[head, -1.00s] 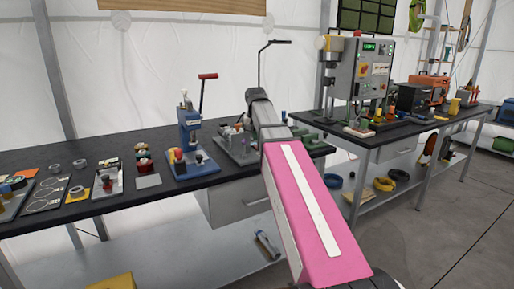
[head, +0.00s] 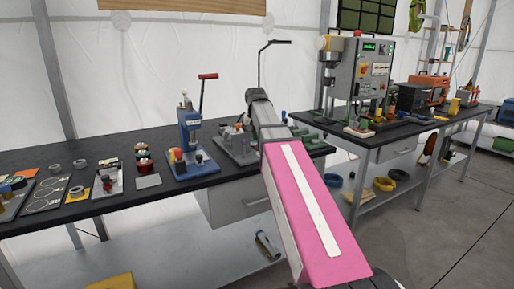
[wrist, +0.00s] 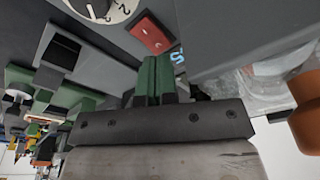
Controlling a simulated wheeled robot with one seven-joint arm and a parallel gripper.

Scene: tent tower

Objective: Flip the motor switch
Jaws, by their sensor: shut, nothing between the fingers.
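A red rocker switch (wrist: 152,35) sits on a dark grey panel, upper middle of the wrist view, beside a white numbered dial (wrist: 100,6). My gripper (wrist: 155,62) shows there with its green fingers shut together and nothing between them. The fingertips are just below the red switch in the picture. I cannot tell whether they touch it. In the head view my pink and grey arm reaches over the bench, and my gripper cannot be made out. The switch cannot be picked out there either.
A black workbench (head: 115,205) holds a blue lever press (head: 190,140) and several small parts. A second bench on the right carries a grey drill machine (head: 362,68) and other devices. In the wrist view a grey surface (wrist: 240,35) lies close right of the fingers.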

